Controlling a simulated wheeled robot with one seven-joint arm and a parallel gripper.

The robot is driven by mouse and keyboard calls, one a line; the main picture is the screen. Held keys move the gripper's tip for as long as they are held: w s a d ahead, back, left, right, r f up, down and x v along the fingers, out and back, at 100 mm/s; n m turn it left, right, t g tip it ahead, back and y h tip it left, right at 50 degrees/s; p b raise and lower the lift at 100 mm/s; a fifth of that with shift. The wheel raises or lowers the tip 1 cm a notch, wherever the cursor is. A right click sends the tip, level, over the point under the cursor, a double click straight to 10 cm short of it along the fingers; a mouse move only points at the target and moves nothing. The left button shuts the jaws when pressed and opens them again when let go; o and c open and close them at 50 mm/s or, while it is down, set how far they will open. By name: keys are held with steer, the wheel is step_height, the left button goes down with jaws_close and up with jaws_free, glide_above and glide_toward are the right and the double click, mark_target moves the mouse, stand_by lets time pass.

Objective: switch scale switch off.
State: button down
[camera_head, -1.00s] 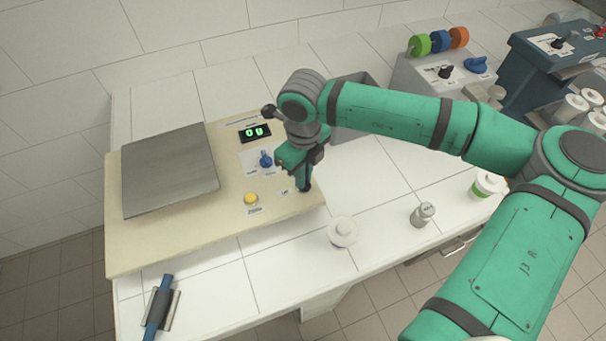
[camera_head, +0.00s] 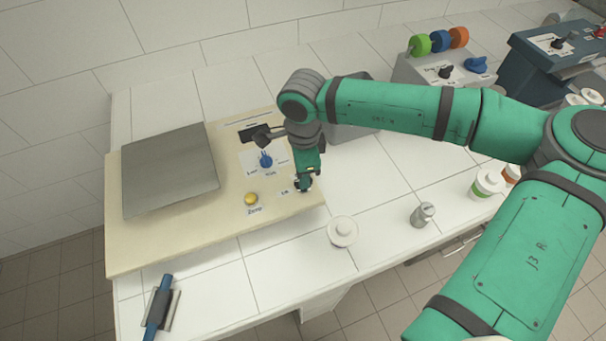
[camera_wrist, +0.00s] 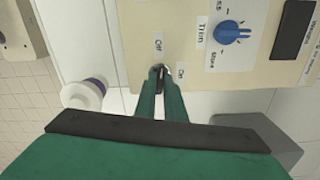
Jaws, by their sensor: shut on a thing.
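The beige scale (camera_head: 165,243) with its grey weighing plate (camera_head: 170,170) stands on the white counter. Its display (camera_head: 255,132) is dark. My gripper (camera_head: 304,184) is at the scale's right front corner. In the wrist view its green fingers (camera_wrist: 160,85) are closed together on the small dark scale switch (camera_wrist: 159,69), between the "Off" and "On" labels. The fingers cover most of the switch, and its lean is hard to tell. In the head view the gripper hides it.
A blue trim knob (camera_head: 265,160) and yellow zero button (camera_head: 251,198) are near my gripper on the scale. A round white lid-like piece (camera_head: 342,231) and a small metal weight (camera_head: 422,215) stand on the counter to the right. The front counter between is clear.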

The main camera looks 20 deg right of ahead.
steer(key=shift+n, duration=1)
steer(key=c, duration=1.8)
jaws_free()
steer(key=shift+c, duration=0.2)
step_height(320, 180, up, 11)
